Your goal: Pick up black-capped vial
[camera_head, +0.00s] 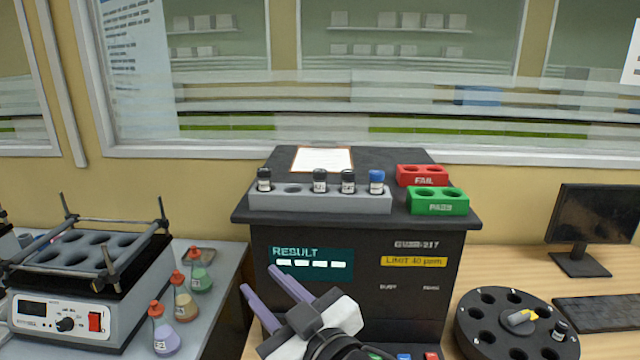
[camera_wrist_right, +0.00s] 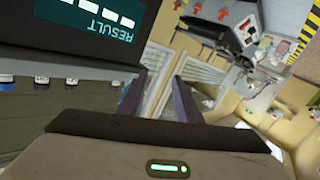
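Black-capped vials stand upright in a grey rack (camera_head: 325,203) on top of the black analyzer: one at the left end (camera_head: 264,181), two more (camera_head: 320,182) (camera_head: 348,183) right of an empty hole. A blue-capped vial (camera_head: 376,183) is at the right end. Another black-capped vial (camera_head: 560,331) stands in the round black carousel. My right gripper (camera_head: 259,281), with purple fingers, is open and empty in front of the analyzer's face, below the rack. The right wrist view also shows its parted fingers (camera_wrist_right: 158,76). My left gripper is not in view.
The black analyzer (camera_head: 412,290) has a result screen (camera_head: 311,264). A red FAIL block (camera_head: 422,175) and green PASS block (camera_head: 437,201) sit right of the rack. A shaker (camera_head: 90,290) and several flasks (camera_head: 200,272) stand left. The carousel (camera_head: 478,318), monitor (camera_head: 600,216) and keyboard (camera_head: 600,313) are right.

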